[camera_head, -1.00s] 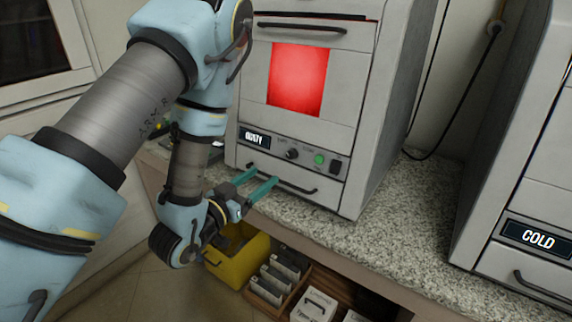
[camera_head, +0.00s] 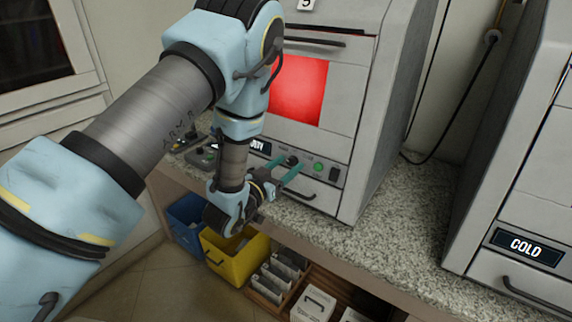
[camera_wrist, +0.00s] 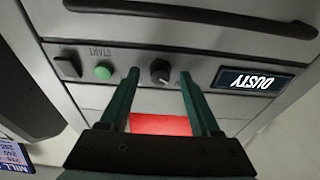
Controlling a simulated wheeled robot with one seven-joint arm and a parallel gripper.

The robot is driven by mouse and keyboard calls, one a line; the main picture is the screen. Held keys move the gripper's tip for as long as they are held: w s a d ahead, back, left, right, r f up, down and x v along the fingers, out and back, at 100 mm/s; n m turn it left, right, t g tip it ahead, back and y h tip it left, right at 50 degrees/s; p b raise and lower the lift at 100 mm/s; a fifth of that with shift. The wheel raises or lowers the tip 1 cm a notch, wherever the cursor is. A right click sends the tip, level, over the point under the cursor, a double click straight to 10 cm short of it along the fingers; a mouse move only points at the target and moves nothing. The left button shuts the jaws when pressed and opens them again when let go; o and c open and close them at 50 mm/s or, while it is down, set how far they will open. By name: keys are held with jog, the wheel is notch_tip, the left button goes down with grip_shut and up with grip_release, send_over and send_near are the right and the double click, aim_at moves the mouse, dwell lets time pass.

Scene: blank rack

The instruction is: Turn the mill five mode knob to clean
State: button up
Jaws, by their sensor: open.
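The mill (camera_head: 345,150) is a grey machine with a red lit window and a number plate at its top reading 5. Its mode knob (camera_wrist: 160,71) is small, dark and round, on the panel between a green button and the display. It also shows in the head view (camera_head: 292,160), just beyond the fingers. My gripper (camera_wrist: 156,78) is open, with its two teal fingers on either side of the knob in the wrist view. I cannot tell whether they touch it. The display (camera_wrist: 254,80) reads DUSTY, upside down in the wrist view. In the head view my gripper (camera_head: 294,171) points at the panel.
A green button (camera_wrist: 103,72) and a dark switch (camera_wrist: 68,66) sit beside the knob. A drawer handle (camera_head: 295,190) runs below the panel. The granite counter (camera_head: 400,225) is clear at right. Yellow (camera_head: 235,260) and blue (camera_head: 187,222) bins stand below. Another machine (camera_head: 525,180) reads COLD.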

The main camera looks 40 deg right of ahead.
grip_shut()
dwell(0.4)
